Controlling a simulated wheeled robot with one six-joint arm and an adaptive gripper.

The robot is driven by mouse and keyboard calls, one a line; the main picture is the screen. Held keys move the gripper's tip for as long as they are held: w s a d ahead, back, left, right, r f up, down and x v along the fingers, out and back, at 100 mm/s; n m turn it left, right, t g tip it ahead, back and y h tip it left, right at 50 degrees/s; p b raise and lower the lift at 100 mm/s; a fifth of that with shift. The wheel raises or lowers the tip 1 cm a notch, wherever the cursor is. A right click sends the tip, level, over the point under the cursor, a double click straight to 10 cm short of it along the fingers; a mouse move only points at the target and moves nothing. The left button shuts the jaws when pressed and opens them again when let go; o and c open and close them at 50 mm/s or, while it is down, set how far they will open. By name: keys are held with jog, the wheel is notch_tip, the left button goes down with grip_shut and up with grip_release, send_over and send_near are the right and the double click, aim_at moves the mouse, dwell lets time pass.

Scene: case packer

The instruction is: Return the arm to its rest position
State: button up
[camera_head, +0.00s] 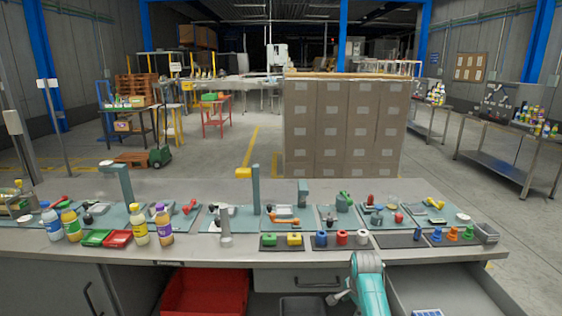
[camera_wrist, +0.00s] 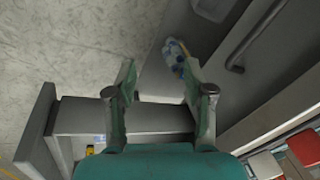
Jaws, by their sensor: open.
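My gripper (camera_wrist: 158,76) shows in the wrist view with its two teal fingers spread wide apart and nothing between them. Below the fingertips are grey cabinet surfaces and a strip of pale floor. In the head view my teal arm (camera_head: 369,286) is at the front edge of the long workbench (camera_head: 190,248), low and right of centre. The gripper's fingertips are not clear there. A small blue-and-white item (camera_wrist: 174,54) lies beyond the fingers in the wrist view, apart from them.
An open drawer (camera_head: 462,296) juts out at the lower right, beside my arm. A red bin (camera_head: 205,292) sits under the bench. Bottles (camera_head: 163,226), coloured trays (camera_head: 117,239) and several fixtures crowd the benchtop. A dark handle (camera_wrist: 236,66) is near the right finger.

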jog(key=s+a+f+n+t, duration=0.2)
jog(key=s+f+n+t, duration=0.2)
jog(key=s+f, duration=1.6)
jog(key=s+a+n+t, duration=0.1)
jog(key=s+n+t, duration=0.1)
jog(key=s, duration=1)
jog(key=s+r+n+t, duration=0.15)
jog(key=s+r, duration=0.25)
jog(key=s, duration=0.5)
jog(key=s+r+n+t, duration=0.1)
jog(key=s+r+n, duration=0.1)
jog(key=s+r, duration=0.5)
jog(key=s+a+r+n+t, duration=0.1)
jog(key=s+r+n+t, duration=0.2)
jog(key=s+r, duration=1.3)
notch_tip(320, 180, up, 2)
jog(key=shift+a+r, duration=0.15)
jog(key=shift+r, duration=0.05)
